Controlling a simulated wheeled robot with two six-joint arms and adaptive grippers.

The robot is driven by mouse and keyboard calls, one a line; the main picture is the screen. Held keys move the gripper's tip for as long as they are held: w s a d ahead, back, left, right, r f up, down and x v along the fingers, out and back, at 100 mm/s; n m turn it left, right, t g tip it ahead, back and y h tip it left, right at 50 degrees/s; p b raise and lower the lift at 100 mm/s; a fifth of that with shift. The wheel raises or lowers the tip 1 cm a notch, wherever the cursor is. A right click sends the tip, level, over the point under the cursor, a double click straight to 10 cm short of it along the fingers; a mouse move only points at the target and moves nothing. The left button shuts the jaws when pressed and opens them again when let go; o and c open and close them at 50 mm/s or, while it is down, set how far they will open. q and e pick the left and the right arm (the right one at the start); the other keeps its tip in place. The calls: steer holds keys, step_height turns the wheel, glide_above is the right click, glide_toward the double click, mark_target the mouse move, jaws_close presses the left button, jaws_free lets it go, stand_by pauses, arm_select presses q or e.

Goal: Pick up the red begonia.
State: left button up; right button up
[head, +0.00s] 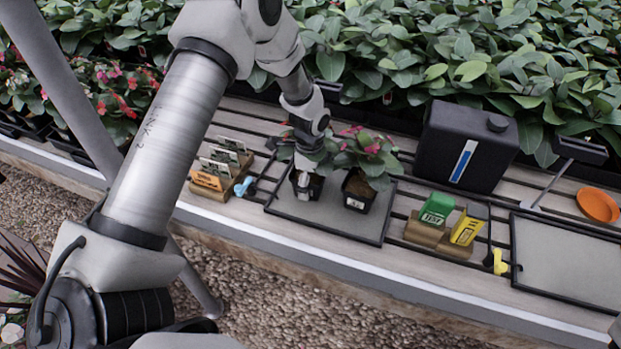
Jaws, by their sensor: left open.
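Two small potted plants in black pots stand side by side on a grey tray (382,233). The right plant (374,172) has green leaves and pinkish-red flowers. The left plant (327,160) is mostly hidden by my left gripper, and its bloom colour is hard to tell. Which of the two is the red begonia I cannot tell for sure. My left gripper (304,180) points down over the left pot, with its fingertips at the pot's near side. It is open, and contact with the pot cannot be made out. My right gripper is not in view.
Wooden label holders (208,188) stand left of the tray. A black canister (466,146), green and yellow tag holders (437,209), an orange dish (597,205) and an empty grey tray (570,262) are to the right. Dense foliage lines the back; gravel lies below the bench edge.

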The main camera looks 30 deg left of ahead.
arm_select(q)
steer(key=shift+s+r, duration=0.1)
steer(key=shift+s, duration=0.15)
steer(key=c, duration=1.1)
